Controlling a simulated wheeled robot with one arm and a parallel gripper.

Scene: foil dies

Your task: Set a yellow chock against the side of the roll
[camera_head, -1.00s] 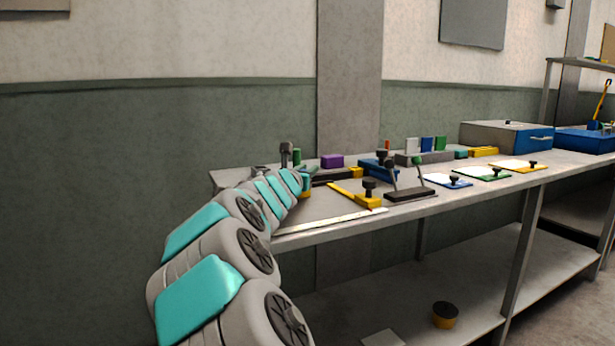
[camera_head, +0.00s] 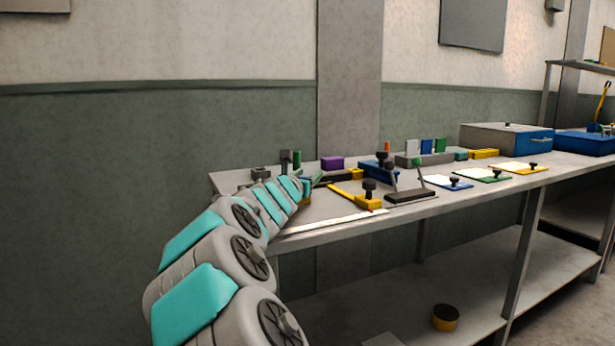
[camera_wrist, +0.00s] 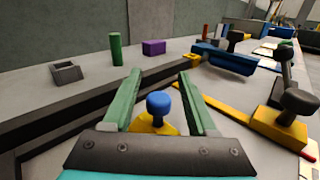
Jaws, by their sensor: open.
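In the wrist view, a small yellow piece with a round blue knob (camera_wrist: 158,106), which looks like the chock, stands on the bench between my fingers. Its lower part is hidden behind my gripper's dark palm. My gripper (camera_wrist: 159,82) is open, its two green fingers on either side of the knob with a gap showing. In the head view my gripper (camera_head: 313,181) is low over the left end of the bench, and the chock is hidden there. I cannot tell for sure which thing is the roll; an upright green cylinder (camera_wrist: 116,48) stands further back, apart from my fingers.
A long dark rail (camera_wrist: 70,115) runs beyond my fingers. A purple block (camera_wrist: 153,48) stands behind it. A yellow bar with a black knob (camera_wrist: 280,122) is close on the right. A blue clamp-like piece (camera_wrist: 224,58) lies farther back. Knobbed plates (camera_head: 448,181) lie along the bench.

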